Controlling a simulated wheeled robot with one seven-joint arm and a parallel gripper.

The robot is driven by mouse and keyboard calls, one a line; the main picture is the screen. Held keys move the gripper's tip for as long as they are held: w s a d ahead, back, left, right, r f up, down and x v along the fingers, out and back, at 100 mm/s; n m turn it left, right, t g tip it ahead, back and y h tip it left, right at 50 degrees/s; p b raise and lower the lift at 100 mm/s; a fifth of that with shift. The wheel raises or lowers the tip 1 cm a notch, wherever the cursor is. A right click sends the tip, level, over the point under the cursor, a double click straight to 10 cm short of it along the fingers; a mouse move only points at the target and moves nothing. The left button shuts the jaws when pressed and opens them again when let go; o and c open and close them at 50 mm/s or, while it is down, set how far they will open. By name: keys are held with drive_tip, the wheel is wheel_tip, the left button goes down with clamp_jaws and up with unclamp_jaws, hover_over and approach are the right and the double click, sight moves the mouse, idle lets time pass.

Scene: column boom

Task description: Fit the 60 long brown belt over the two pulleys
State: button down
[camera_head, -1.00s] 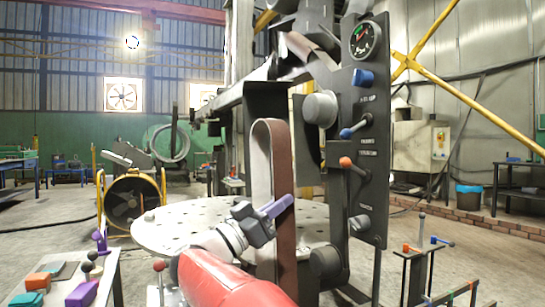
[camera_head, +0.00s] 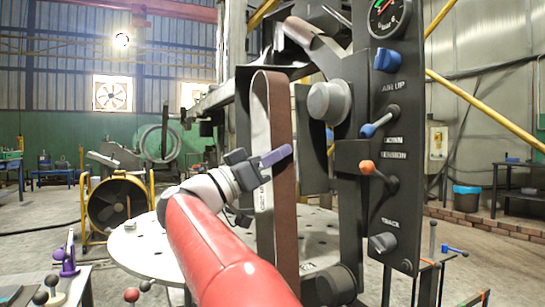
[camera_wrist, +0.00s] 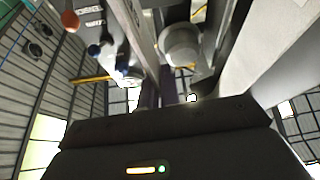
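The long brown belt (camera_head: 283,205), pale on its inside, stands upright as a narrow loop. My gripper (camera_head: 272,158) appears shut on it, with a purple finger lying across its brown face below the top bend. The upper pulley (camera_head: 328,102), a grey drum, is right of the belt's upper part; it also shows in the wrist view (camera_wrist: 182,45). The lower pulley (camera_head: 336,284), a dark drum, is right of the belt's lower part. The belt appears beside both pulleys, not around them. My arm hides part of its left run, and its bottom is out of view.
A black control panel (camera_head: 397,200) stands to the right, with a gauge (camera_head: 388,18), a blue knob (camera_head: 387,60), a blue-tipped lever (camera_head: 376,124) and an orange-tipped lever (camera_head: 374,169). A round perforated table (camera_head: 145,245) is behind my arm. A yellow fan (camera_head: 117,205) stands left.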

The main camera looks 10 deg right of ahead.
drive_tip(key=w+d, duration=0.2)
drive_tip(key=d, duration=0.5)
drive_tip(key=w+d, duration=0.2)
drive_tip(key=d, duration=0.5)
drive_tip(key=shift+w+p, duration=0.25)
drive_tip(key=shift+p, duration=0.15)
idle(0.8)
drive_tip(key=shift+r+p, duration=0.1)
drive_tip(key=shift+p, duration=0.2)
idle(0.7)
drive_tip(key=c, duration=1.5)
unclamp_jaws()
drive_tip(key=shift+c, duration=0.2)
drive_tip(key=shift+o, duration=0.4)
drive_tip(key=shift+o, duration=1.1)
